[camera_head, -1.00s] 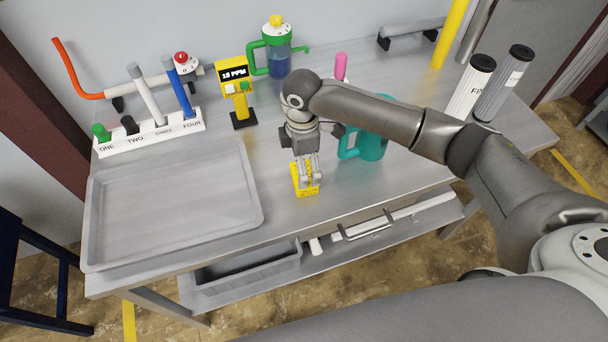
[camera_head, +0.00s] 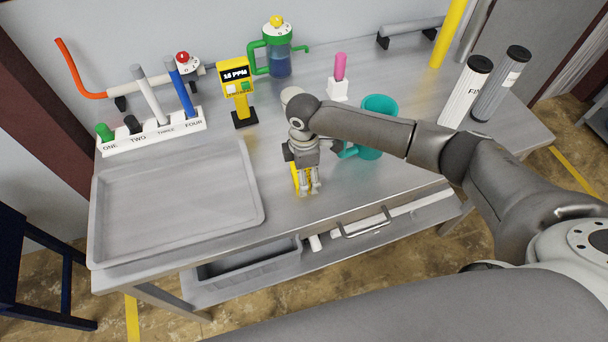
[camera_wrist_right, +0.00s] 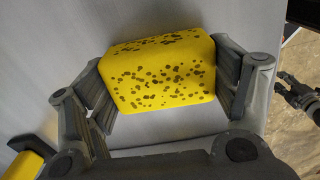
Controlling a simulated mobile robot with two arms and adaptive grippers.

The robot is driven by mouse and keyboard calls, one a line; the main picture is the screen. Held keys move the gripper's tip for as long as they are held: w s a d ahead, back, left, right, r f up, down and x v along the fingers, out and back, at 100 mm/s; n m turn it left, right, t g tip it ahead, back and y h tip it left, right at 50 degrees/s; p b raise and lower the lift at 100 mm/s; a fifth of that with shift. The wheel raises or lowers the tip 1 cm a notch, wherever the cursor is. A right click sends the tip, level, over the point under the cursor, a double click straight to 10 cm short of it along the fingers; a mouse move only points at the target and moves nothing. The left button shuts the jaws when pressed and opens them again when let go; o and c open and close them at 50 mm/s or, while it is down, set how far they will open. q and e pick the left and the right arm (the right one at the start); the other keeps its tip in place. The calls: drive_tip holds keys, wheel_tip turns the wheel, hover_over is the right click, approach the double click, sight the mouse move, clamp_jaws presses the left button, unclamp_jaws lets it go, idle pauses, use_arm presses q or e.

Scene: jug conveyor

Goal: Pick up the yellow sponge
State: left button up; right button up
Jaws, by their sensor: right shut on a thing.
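The yellow sponge (camera_wrist_right: 160,72) with dark speckles fills the middle of the right wrist view, over the grey metal tabletop. My right gripper (camera_wrist_right: 165,90) has a finger pad against each end of it and is shut on it. In the head view the right gripper (camera_head: 308,190) points down near the table's front edge and hides most of the sponge (camera_head: 295,176), which shows as a yellow strip at its left. I cannot tell whether the sponge touches the table. My left gripper is not in view in the head view.
A grey tray (camera_head: 100,215) lies left of the sponge. A teal jug (camera_head: 380,105) stands close at right, partly behind my arm. A yellow meter (camera_head: 236,88), a green-handled jug (camera_head: 279,62), a pink-topped white item (camera_head: 338,88) and filter cylinders (camera_head: 466,92) stand further back.

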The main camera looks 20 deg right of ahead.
drive_tip(key=shift+r, duration=0.5)
wheel_tip(320, 180, up, 2)
drive_tip(key=shift+s+r+b, duration=0.1)
drive_tip(key=shift+r+b, duration=0.05)
drive_tip(key=shift+b, duration=0.2)
drive_tip(key=shift+s+a+r+b, duration=0.55)
drive_tip(key=shift+s+a+r, duration=0.4)
drive_tip(key=shift+s+r, duration=0.9)
drive_tip(key=shift+s+a+r+b, duration=0.5)
drive_tip(key=shift+s+a+r, duration=0.7)
drive_tip(key=shift+s, duration=1.15)
drive_tip(key=shift+s+a+r+b, duration=0.55)
drive_tip(key=shift+s+a+r, duration=0.2)
drive_tip(key=shift+s+r, duration=1.2)
drive_tip(key=shift+s+f, duration=0.1)
drive_tip(key=shift+f, duration=0.05)
drive_tip(key=shift+o, duration=1.3)
drive_tip(key=c, duration=0.8)
